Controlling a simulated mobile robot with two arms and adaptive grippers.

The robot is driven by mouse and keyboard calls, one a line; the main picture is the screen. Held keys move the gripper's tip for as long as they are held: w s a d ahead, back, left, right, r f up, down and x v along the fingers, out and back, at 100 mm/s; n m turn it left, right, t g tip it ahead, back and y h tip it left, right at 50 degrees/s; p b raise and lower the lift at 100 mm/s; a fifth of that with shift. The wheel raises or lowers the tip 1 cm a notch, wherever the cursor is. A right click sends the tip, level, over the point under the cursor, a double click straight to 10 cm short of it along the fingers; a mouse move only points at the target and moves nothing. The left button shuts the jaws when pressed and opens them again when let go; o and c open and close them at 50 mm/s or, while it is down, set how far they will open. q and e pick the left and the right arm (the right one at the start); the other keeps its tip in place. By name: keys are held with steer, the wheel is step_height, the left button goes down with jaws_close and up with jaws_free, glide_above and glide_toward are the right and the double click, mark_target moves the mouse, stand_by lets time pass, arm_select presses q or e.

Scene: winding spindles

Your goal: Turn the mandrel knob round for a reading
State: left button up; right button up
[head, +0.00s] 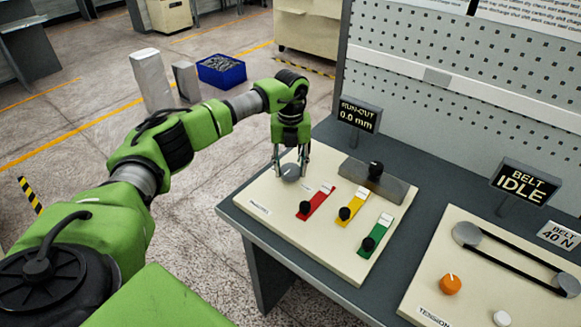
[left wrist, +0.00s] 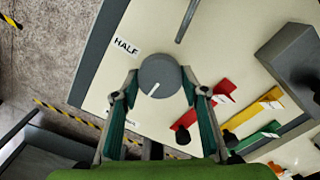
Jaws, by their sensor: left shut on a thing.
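The mandrel knob is a round grey disc (head: 290,173) at the far left of the cream panel (head: 270,213). In the left wrist view the knob (left wrist: 162,72) shows a white pointer line aimed toward the lower left of the picture. My left gripper (head: 290,166) reaches down from above, with one finger on each side of the knob, and is shut on it. The fingers also show in the left wrist view (left wrist: 160,82). The run-out display (head: 359,115) reads 0.0 mm. My right gripper is not in view.
Red (head: 317,202), yellow (head: 354,206) and green (head: 376,236) slider strips with black knobs lie right of the mandrel knob. Behind them is a grey block (head: 390,186) with a black knob. A belt panel (head: 450,280) with an orange knob stands at right; its sign (head: 524,186) reads IDLE.

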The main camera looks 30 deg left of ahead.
mark_target(290, 169)
arm_select(q)
steer(key=o, duration=1.1)
step_height(290, 169, up, 12)
stand_by(0.5)
